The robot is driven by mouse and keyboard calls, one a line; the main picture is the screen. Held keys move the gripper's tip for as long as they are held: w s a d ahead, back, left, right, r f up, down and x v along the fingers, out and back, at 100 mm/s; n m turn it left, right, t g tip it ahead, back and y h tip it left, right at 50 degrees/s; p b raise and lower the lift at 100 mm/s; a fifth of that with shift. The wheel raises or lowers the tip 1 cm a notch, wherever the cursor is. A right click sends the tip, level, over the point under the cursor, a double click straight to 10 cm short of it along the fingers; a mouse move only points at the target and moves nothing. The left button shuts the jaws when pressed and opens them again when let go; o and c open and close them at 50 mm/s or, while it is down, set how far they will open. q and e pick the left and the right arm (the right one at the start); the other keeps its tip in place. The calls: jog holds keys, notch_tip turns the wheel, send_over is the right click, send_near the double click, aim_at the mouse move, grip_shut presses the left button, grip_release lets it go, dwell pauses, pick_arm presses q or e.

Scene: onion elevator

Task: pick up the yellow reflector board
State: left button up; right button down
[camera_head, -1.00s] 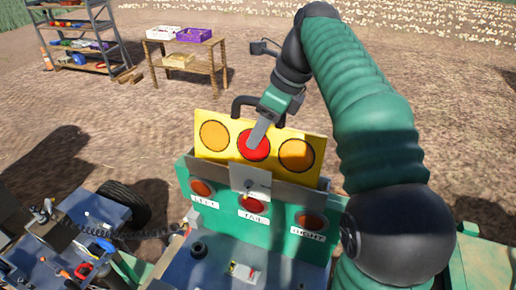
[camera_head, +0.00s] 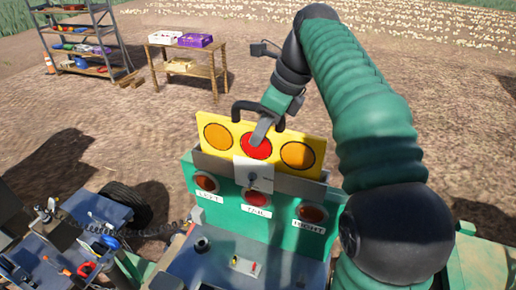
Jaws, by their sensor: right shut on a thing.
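The yellow reflector board (camera_head: 277,147) stands upright behind the green light panel (camera_head: 285,230). It carries two orange discs and a red one between them, and a black handle (camera_head: 240,106) shows at its top. Its lower edge is hidden by a grey metal bracket (camera_head: 294,183). My right gripper (camera_head: 260,134) reaches down from above. It is shut on the board's upper middle, with a grey finger in front of the red disc. The far side of the grip is hidden. My left gripper is not in view.
A blue cart (camera_head: 75,232) with tools and a coiled cable stands at the left. A wooden table (camera_head: 186,68) with crates and a metal shelf (camera_head: 85,45) stand farther back on open soil. My right arm covers much of the right side.

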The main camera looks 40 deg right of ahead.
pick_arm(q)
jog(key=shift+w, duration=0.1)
pick_arm(e)
jog(key=shift+w, duration=0.1)
dwell(0.4)
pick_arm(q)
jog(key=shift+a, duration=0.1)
pick_arm(e)
jog(key=shift+r, duration=0.1)
